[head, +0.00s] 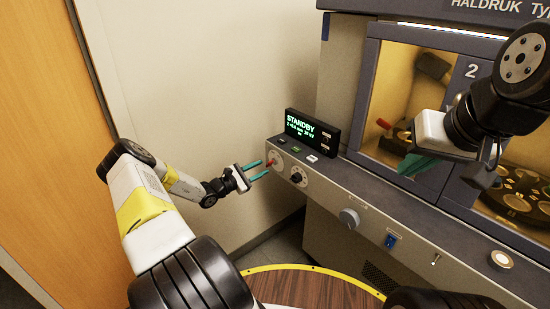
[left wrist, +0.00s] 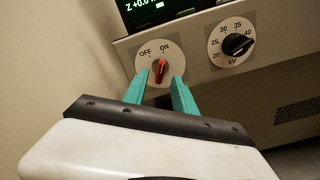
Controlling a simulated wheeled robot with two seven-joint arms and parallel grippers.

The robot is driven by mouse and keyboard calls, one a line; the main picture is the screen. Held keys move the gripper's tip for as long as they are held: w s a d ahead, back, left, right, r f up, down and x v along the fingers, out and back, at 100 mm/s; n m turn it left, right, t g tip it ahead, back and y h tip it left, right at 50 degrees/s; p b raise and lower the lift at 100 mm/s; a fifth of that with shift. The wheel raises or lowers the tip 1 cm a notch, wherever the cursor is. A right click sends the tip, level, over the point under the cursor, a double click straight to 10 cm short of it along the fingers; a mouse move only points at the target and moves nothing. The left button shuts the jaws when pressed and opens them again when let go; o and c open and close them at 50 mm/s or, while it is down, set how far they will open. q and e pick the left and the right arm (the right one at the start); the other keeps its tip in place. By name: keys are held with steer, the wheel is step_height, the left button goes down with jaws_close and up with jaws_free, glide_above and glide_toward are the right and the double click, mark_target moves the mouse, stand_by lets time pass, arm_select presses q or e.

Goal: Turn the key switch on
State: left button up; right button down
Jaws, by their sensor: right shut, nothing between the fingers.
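The key switch (head: 270,163) is a small red key on a round white plate at the left end of the machine's front panel. In the left wrist view the red key (left wrist: 161,70) stands nearly upright, its upper end towards the ON label, with OFF to its left. My left gripper (head: 260,171) is open in front of the switch. In the left wrist view its teal fingertips (left wrist: 160,78) lie to either side of the key, with gaps visible. My right gripper (head: 416,164) is shut and empty, in front of the machine's window at the right.
A display (head: 312,132) reading STANDBY sits above the switch. The black kV knob (head: 296,177) is close to its right, with small buttons above. A grey knob (head: 349,218) and a blue switch (head: 390,240) are farther right. A wall (head: 190,80) stands at the left.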

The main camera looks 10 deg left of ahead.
arm_select(q)
steer(key=shift+v, duration=2.05)
steer(key=shift+r, duration=0.1)
steer(key=s+d+r+m+g, duration=0.6)
steer(key=d+r+m, duration=0.15)
steer(key=r, duration=0.25)
steer(key=s+d+r+m+g, duration=0.5)
steer(key=d+r+m, duration=0.25)
steer(key=r, duration=0.25)
steer(key=s+r+m+t+y, duration=0.1)
steer(key=s+r+m+y, duration=0.1)
steer(key=s+r, duration=0.3)
steer(key=s+a+r+m+t+y, duration=0.1)
steer(key=s+r+m+y, duration=0.2)
steer(key=s, duration=0.9)
steer(key=s+r+m+y, duration=0.2)
steer(key=s+r+y, duration=0.1)
steer(key=s+r, duration=0.5)
steer(key=shift+s+a+m+t+y, duration=0.3)
steer(key=shift+s+m+t+y, duration=0.1)
steer(key=shift+s, duration=0.15)
steer(key=shift+r, duration=0.1)
